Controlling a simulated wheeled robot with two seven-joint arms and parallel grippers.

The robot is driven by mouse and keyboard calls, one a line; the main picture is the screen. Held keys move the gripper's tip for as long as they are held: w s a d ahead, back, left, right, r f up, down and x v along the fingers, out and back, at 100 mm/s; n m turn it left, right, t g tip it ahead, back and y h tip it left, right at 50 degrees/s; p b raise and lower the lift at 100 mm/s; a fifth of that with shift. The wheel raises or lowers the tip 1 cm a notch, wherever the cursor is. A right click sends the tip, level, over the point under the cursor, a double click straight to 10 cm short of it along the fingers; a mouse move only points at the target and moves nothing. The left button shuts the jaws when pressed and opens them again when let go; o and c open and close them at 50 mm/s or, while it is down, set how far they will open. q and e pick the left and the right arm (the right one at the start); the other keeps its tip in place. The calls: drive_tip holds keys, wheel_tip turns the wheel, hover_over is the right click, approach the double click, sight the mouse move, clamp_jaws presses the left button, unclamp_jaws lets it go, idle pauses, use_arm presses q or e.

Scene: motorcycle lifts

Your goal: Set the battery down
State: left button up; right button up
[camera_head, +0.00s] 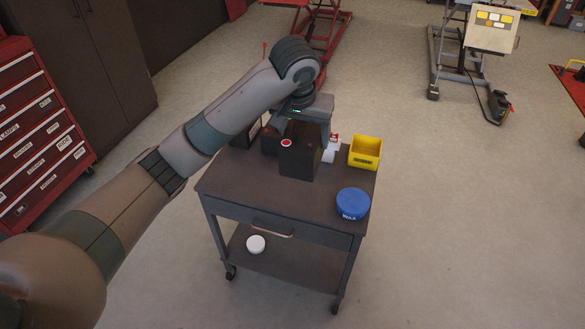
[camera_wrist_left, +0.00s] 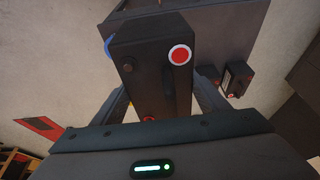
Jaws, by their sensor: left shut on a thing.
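The battery (camera_head: 300,160) is a black block with a red round mark on its upper part. It is over the middle of the dark cart top (camera_head: 240,180) in the head view; I cannot tell if its base touches the surface. It fills the middle of the left wrist view (camera_wrist_left: 148,60). My left gripper (camera_head: 306,116) comes down onto it from above, its fingers on either side of the battery in the left wrist view (camera_wrist_left: 162,97), shut on it. The fingertips are hidden in the head view. My right gripper is not in view.
A yellow bin (camera_head: 365,153), a blue wax tin (camera_head: 352,204) and a small red-and-white item (camera_head: 331,148) stand right of the battery. Dark boxes (camera_head: 268,140) stand behind it to the left. The cart's front left top is clear. A white round thing (camera_head: 256,244) lies on the lower shelf.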

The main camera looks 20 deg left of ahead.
sight(312, 137)
use_arm(q)
drive_tip(key=w+f, duration=0.1)
drive_tip(key=w+d+f, duration=0.1)
drive_tip(key=w, duration=0.1)
drive_tip(key=shift+d+f, duration=0.15)
drive_tip(key=shift+f, duration=0.1)
drive_tip(key=x, duration=0.4)
drive_tip(key=shift+s+d, duration=0.25)
drive_tip(key=shift+s, duration=0.05)
wheel_tip(312, 137, down, 7)
drive_tip(key=s+d, duration=0.1)
drive_tip(key=shift+s+g+p, duration=0.3)
drive_tip(key=shift+p, duration=0.1)
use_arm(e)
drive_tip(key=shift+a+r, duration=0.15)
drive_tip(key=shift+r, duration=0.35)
use_arm(q)
drive_tip(key=shift+w+f, duration=0.1)
drive_tip(key=shift+f, duration=0.05)
